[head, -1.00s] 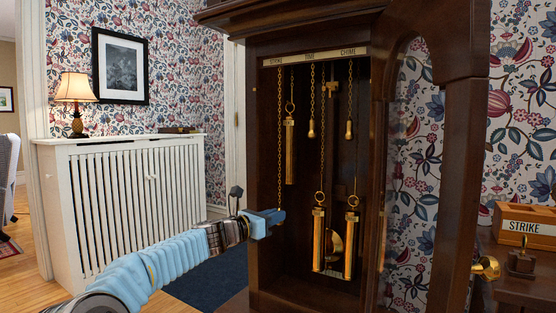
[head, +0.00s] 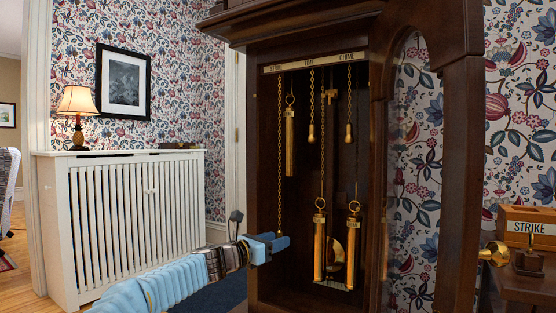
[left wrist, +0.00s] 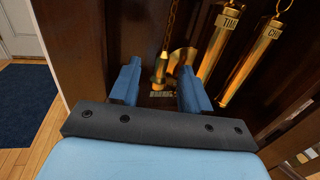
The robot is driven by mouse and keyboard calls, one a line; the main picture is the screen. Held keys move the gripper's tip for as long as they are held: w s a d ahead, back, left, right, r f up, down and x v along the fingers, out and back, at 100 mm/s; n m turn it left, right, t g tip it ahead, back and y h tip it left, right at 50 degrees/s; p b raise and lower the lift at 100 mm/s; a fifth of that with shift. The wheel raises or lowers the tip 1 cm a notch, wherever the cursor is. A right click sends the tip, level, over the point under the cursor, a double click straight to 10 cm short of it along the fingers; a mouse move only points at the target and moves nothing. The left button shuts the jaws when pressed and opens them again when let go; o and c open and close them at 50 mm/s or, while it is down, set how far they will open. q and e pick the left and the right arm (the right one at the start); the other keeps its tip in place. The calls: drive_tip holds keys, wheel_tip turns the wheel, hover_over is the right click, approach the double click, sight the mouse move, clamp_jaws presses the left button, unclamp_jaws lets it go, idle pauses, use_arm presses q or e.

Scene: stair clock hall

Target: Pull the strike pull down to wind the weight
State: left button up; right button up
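The strike chain (head: 280,160) hangs at the left inside the tall clock case (head: 264,200), under the STRIKE label. My left gripper (head: 281,240) is at its lower end, low in the case. In the left wrist view the brass strike pull (left wrist: 159,72) hangs between the two blue fingers. The fingers mostly hide the pull in the head view. The strike weight (head: 290,142) hangs high, well above the other two weights. My right gripper is not in view.
The time weight (head: 319,245) and chime weight (head: 353,248) hang low, right of my gripper. Their pulls (head: 311,132) (head: 348,132) hang high. The open glazed door (head: 455,180) stands at the right. A box marked STRIKE (head: 528,226) sits beyond it.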

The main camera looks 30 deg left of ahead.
use_arm(q)
drive_tip(key=s+b, duration=0.1)
drive_tip(key=s, duration=1.1)
drive_tip(key=shift+a, duration=0.45)
drive_tip(key=shift+r, duration=0.1)
